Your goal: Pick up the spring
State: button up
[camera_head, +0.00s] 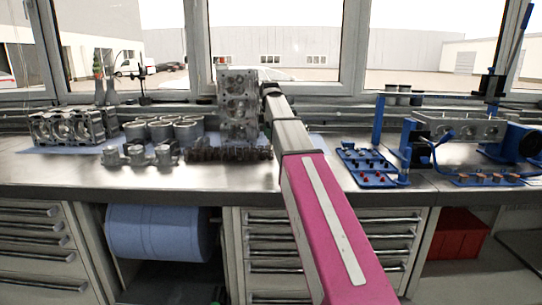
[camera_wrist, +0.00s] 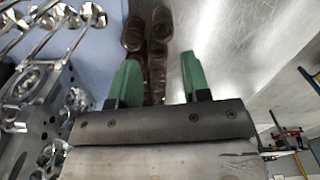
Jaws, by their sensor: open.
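No spring stands out clearly in either view. Several dark brown round parts (camera_wrist: 157,50) lie in a short double row beyond and between my fingertips in the wrist view; they may be springs, but their coils are too blurred to tell. In the head view a dark row of small parts (camera_head: 228,154) lies on the bench in front of the upright metal engine block part.
The upright metal engine part (camera_head: 238,108) stands close to my gripper; a metal part (camera_wrist: 38,118) fills the wrist view's left. Pistons (camera_head: 163,129) stand left on the bench (camera_head: 60,178). Blue trays (camera_head: 372,168) and a blue stand (camera_head: 408,150) are right.

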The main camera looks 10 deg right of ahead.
aim_at(271, 154)
notch_tip(271, 154, down, 2)
jog(key=shift+f, duration=0.15)
jog(key=f, duration=0.2)
jog(key=s+f, duration=0.1)
jog(key=f, duration=0.1)
jog(key=shift+d, duration=0.2)
jog(key=shift+s+f, duration=0.2)
jog(key=shift+f, duration=0.25)
jog(key=shift+c, duration=0.8)
jog(key=shift+w+f, duration=0.2)
jog(key=shift+f, duration=0.05)
jog(key=c, duration=0.5)
jog(key=shift+w+r, duration=0.1)
jog(key=shift+r, duration=0.05)
